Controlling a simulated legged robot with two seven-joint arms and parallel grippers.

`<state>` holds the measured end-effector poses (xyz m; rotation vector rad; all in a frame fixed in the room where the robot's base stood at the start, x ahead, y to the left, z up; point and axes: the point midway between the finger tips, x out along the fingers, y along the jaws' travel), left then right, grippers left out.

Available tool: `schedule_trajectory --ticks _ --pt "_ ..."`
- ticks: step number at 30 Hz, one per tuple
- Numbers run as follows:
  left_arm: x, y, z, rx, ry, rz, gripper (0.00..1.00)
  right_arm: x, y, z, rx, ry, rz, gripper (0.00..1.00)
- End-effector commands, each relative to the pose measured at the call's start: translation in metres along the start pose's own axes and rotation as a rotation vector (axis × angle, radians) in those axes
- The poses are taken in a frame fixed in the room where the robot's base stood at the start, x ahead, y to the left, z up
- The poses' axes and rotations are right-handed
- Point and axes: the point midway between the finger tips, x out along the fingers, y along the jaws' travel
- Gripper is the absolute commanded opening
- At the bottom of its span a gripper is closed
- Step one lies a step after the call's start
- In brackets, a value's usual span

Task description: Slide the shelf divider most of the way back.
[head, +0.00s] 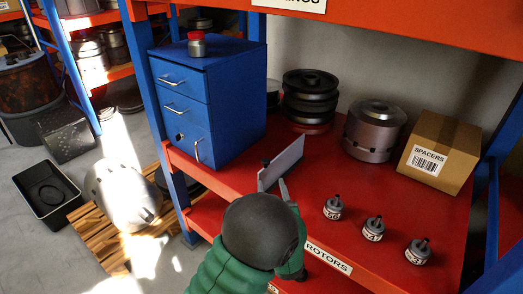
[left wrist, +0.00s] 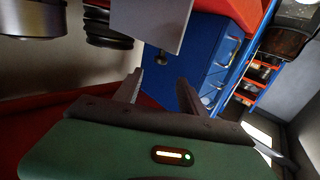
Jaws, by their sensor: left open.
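The shelf divider (head: 284,160) is a thin light-grey upright plate on the red shelf, with a small black knob at its front edge. In the left wrist view the divider (left wrist: 150,20) and its knob (left wrist: 162,58) lie just beyond my fingertips. My left gripper (head: 274,186) is at the shelf's front, open, its fingers pointing at the divider's front edge. In the left wrist view the gripper (left wrist: 160,78) has its two fingers apart, with nothing seen between them. My arm hides the divider's lower front part in the head view. My right gripper is not in view.
A blue drawer cabinet (head: 215,100) stands left of the divider, a red-lidded jar (head: 196,44) on top. Black stacked rotors (head: 309,97), a grey metal rotor (head: 374,131) and a SPACERS box (head: 438,150) stand behind. Three small labelled weights (head: 373,229) sit front right.

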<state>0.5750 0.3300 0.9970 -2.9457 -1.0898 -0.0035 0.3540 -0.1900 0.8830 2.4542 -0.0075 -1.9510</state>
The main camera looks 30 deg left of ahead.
Motion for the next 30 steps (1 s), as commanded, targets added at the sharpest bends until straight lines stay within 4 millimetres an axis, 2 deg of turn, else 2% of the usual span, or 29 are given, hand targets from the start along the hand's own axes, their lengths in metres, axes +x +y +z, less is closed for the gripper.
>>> schedule_trajectory --ticks 9,15,21,30 --pt "0.088 -0.004 0.005 -0.004 -0.008 -0.002 0.48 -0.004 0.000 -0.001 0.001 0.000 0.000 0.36" --pt "0.135 -0.005 0.005 -0.004 -0.008 -0.001 0.48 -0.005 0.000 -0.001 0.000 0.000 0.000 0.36" --pt "0.160 -0.002 0.005 -0.004 -0.008 0.002 0.48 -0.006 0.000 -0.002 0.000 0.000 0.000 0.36" --pt "0.164 -0.003 0.006 -0.004 -0.010 0.002 0.47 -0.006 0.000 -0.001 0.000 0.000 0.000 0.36"
